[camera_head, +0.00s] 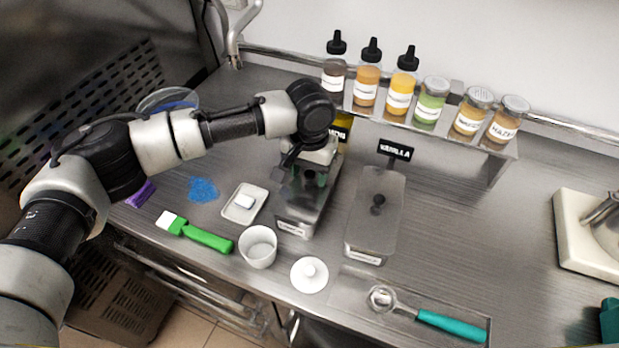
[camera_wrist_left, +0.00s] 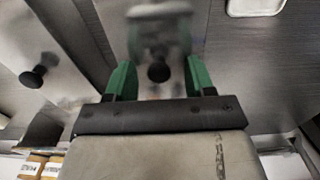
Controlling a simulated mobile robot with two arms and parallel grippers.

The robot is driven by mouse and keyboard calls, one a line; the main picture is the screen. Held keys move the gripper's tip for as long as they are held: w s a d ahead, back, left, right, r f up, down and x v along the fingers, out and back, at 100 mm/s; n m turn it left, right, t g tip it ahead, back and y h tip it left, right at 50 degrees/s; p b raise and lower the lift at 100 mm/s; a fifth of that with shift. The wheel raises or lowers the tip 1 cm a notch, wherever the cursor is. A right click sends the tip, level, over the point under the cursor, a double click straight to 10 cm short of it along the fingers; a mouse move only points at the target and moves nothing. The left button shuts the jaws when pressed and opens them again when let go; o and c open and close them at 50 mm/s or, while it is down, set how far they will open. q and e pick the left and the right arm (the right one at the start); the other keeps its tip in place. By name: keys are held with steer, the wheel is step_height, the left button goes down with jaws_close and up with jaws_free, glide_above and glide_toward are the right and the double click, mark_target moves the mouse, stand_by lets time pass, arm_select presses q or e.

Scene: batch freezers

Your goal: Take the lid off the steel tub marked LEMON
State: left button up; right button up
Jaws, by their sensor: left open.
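A steel tub (camera_head: 296,222) with a lid stands left of centre, partly covered by my left arm. Its front label is too small to read. My left gripper (camera_head: 309,172) is over this tub. In the left wrist view my left gripper (camera_wrist_left: 158,80) has its green fingers apart, with a black lid knob (camera_wrist_left: 159,72) between them; whether they touch it I cannot tell. A second lidded tub (camera_head: 376,215), with a black knob, stands to the right in front of a VANILLA sign (camera_head: 396,149). The sign behind the first tub is mostly hidden. My right gripper is not in view.
Several bottles and jars (camera_head: 433,102) stand on a raised shelf behind. In front are a white cup (camera_head: 258,247), a round white lid (camera_head: 309,275), a small tray (camera_head: 244,204), a green-handled brush (camera_head: 207,238) and a teal-handled scoop (camera_head: 452,325).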

arm_select(q)
steer(key=shift+c, duration=0.3)
jaws_close()
